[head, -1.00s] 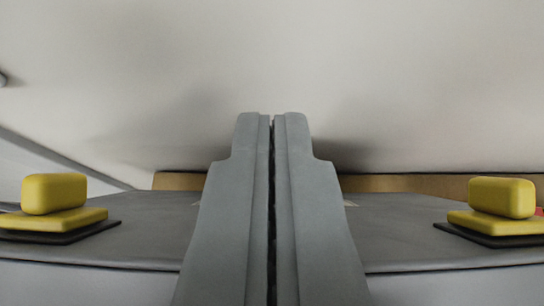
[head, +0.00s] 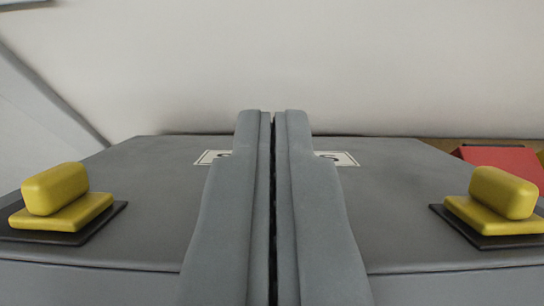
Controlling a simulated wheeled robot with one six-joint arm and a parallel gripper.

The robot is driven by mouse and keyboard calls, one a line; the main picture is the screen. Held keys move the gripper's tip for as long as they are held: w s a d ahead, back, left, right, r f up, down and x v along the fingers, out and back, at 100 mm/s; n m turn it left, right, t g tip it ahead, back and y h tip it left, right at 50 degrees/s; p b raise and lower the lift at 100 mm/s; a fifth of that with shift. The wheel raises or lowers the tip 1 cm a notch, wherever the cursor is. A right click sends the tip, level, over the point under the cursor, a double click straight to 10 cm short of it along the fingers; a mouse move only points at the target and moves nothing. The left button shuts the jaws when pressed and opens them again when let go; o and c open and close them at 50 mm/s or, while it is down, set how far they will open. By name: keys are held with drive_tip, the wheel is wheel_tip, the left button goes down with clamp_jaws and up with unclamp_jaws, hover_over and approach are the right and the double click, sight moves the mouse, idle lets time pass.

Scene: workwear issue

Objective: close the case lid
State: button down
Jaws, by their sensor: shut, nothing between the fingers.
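The case lid (head: 390,200) is a grey panel across the lower half of the head view. It has a yellow latch on a dark plate at the left (head: 62,200) and another yellow latch at the right (head: 497,203). A white label with dark print (head: 338,158) lies on its far part, partly hidden by my fingers. My gripper (head: 273,115) is shut and empty, its two grey fingers side by side in the middle of the view, in front of the lid. I cannot tell whether the fingers touch the lid. The case body below is not clearly visible.
A pale wall (head: 300,65) fills the upper view behind the lid. A red object (head: 505,163) stands beyond the lid at the right, near a brown surface (head: 440,146). A grey edge runs down the left side.

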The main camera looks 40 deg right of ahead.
drive_tip(key=s+a+f, duration=0.5)
drive_tip(key=s+f, duration=0.3)
drive_tip(key=f, duration=0.3)
drive_tip(key=shift+a, duration=0.35)
drive_tip(key=shift+f, duration=0.2)
drive_tip(key=shift+s, duration=0.1)
drive_tip(key=r+v, duration=0.1)
drive_tip(key=v, duration=1.6)
drive_tip(key=shift+s+r, duration=0.15)
idle(0.4)
